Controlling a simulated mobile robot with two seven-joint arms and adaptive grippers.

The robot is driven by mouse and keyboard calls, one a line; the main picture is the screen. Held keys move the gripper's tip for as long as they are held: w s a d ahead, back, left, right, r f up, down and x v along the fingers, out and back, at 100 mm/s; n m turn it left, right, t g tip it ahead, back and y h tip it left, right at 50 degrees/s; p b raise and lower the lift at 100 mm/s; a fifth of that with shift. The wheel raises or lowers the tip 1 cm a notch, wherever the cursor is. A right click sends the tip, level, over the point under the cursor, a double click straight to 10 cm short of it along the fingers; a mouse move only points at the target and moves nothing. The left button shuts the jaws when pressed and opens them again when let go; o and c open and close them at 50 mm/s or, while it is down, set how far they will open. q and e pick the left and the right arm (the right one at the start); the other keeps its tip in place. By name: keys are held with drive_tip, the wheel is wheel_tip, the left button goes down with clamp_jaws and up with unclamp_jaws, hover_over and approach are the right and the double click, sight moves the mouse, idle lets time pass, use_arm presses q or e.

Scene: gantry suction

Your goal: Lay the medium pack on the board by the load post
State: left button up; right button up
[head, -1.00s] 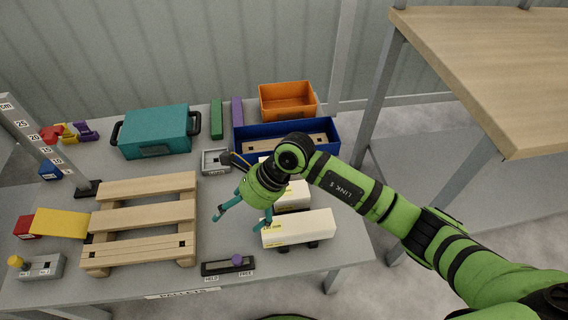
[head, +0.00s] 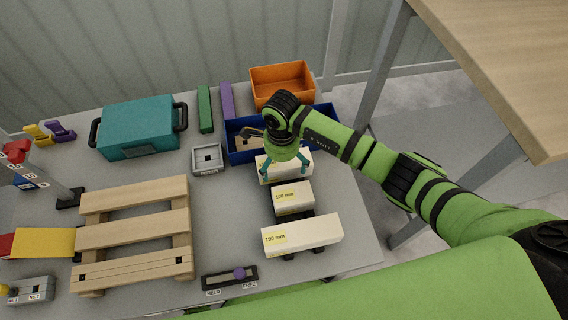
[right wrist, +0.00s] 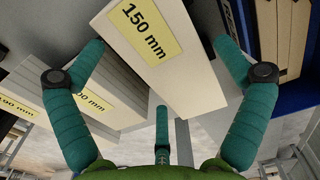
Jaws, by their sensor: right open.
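Three white packs with yellow labels sit in a row on dark supports at the right of the table. The back pack (head: 299,165) is labelled 150 mm in the right wrist view (right wrist: 160,50). A shorter pack (head: 293,198), labelled 100 mm, is in the middle, and the longest pack (head: 303,236) is in front. My right gripper (head: 284,172) is open at the back pack, with fingers on either side of it; contact is unclear. A slatted wooden board (head: 133,226) lies at the left, near a grey post (head: 52,184) with a red slider. My left gripper is not in view.
A blue tray (head: 239,156) stands behind the back pack, and an orange bin (head: 282,86) behind that. A teal case (head: 137,127), green bar (head: 205,108) and purple bar (head: 227,100) are at the back. A slider panel (head: 230,277) is at the front. Bare tabletop separates board and packs.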

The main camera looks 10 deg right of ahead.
drive_tip(key=shift+f, duration=0.7)
drive_tip(key=c, duration=1.4)
drive_tip(key=shift+o, duration=0.2)
drive_tip(key=shift+w, duration=0.1)
drive_tip(key=shift+r, duration=0.1)
